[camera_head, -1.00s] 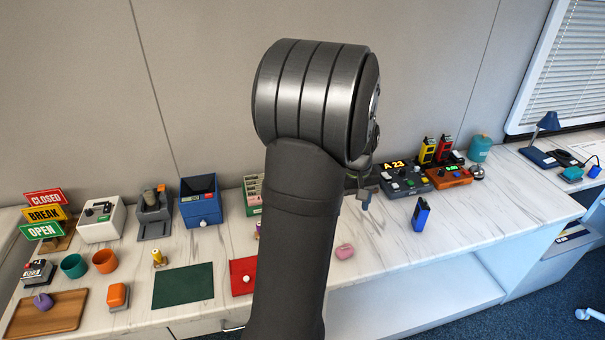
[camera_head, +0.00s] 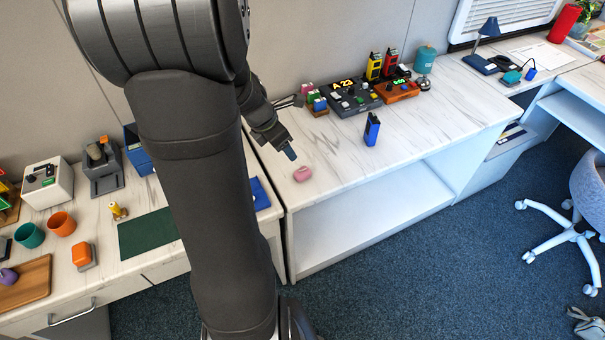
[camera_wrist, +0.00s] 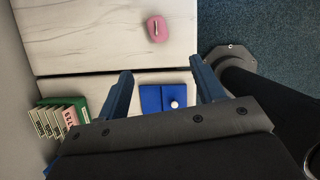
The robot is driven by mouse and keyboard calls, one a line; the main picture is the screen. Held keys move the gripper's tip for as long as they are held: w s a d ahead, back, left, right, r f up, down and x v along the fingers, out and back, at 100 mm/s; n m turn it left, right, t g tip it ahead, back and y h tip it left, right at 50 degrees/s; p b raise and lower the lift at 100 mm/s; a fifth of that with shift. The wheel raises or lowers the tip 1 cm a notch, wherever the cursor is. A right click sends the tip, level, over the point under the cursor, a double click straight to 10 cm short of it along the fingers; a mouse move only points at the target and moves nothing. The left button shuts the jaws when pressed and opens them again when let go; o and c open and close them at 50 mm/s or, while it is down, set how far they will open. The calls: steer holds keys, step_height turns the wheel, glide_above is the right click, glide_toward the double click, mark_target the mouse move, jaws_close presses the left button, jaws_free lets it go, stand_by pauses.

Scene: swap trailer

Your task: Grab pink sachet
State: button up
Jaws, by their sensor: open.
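The pink sachet (camera_head: 302,173) lies on the white marbled counter near its front edge, in the middle of the head view. In the wrist view the sachet (camera_wrist: 157,29) shows near the top, beyond the fingertips. My gripper (camera_head: 291,154) hangs above the counter, just up and left of the sachet in the head view, apart from it. In the wrist view my gripper (camera_wrist: 160,75) has its two blue fingers spread wide with nothing between them.
A blue mat (camera_wrist: 152,98) with a white knob lies below my fingers. A card rack (camera_wrist: 62,118) stands left in the wrist view. A blue device (camera_head: 372,130) stands right of the sachet, with control boxes (camera_head: 355,98) behind. The counter around the sachet is clear.

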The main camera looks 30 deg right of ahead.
glide_above(300, 173)
steer(key=a, duration=0.2)
steer(key=shift+n, duration=0.3)
steer(key=f, duration=1.1)
steer(key=shift+s+d, duration=0.1)
steer(key=shift+s, duration=0.25)
steer(key=shift+x, duration=2.8)
steer(key=shift+w, duration=0.15)
steer(key=shift+c, duration=0.2)
steer(key=c, duration=1)
